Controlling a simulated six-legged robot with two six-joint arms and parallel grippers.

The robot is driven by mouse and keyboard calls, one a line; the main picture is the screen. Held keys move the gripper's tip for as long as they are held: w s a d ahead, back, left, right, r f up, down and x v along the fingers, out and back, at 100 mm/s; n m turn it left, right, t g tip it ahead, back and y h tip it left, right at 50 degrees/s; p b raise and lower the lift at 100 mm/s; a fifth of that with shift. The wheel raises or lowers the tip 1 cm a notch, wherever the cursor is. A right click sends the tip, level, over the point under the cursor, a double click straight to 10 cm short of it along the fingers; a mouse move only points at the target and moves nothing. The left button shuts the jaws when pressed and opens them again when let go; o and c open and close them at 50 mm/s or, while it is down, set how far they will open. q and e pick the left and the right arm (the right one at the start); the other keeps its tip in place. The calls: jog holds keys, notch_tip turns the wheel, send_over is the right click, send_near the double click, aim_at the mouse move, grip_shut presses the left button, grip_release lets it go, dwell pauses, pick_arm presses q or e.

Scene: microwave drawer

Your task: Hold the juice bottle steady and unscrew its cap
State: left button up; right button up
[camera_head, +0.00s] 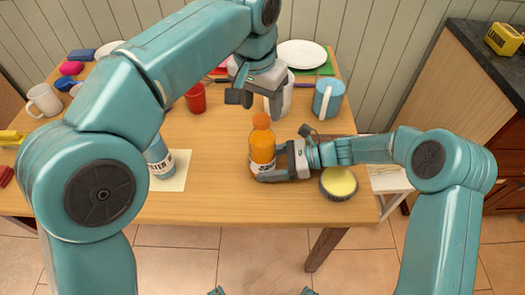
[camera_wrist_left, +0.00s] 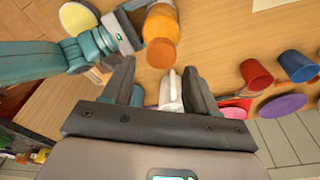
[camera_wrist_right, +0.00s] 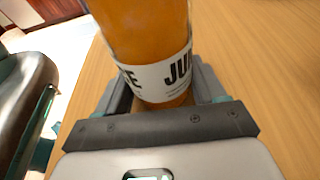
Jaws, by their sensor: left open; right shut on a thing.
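The orange juice bottle (camera_head: 262,150) stands upright on the wooden table, with its orange cap (camera_head: 261,121) on top. My right gripper (camera_head: 277,167) is shut on the bottle's lower part from the right. In the right wrist view the bottle (camera_wrist_right: 150,40) sits between the fingers, its white label facing the camera. My left gripper (camera_head: 256,100) is open and empty, above and behind the bottle. In the left wrist view the cap (camera_wrist_left: 161,52) lies beyond the open left fingers (camera_wrist_left: 158,80), apart from them.
A yellow-topped round container (camera_head: 338,182) sits right of the bottle, beside my right gripper. A white mug and a blue mug (camera_head: 328,98) stand behind. A red cup (camera_head: 196,98) stands back left. Table between the bottles is clear.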

aim_at(260, 119)
pick_arm(q)
jog(key=shift+f, duration=1.85)
jog(key=shift+c, duration=0.3)
jog(key=c, duration=1)
jog(key=n, duration=0.3)
jog(key=shift+n, duration=0.4)
jog(key=n+y, duration=0.1)
jog(key=n, duration=0.2)
jog(key=shift+n, duration=0.4)
jog(key=n+y, duration=0.1)
jog(key=n, duration=0.5)
jog(key=shift+r, duration=0.15)
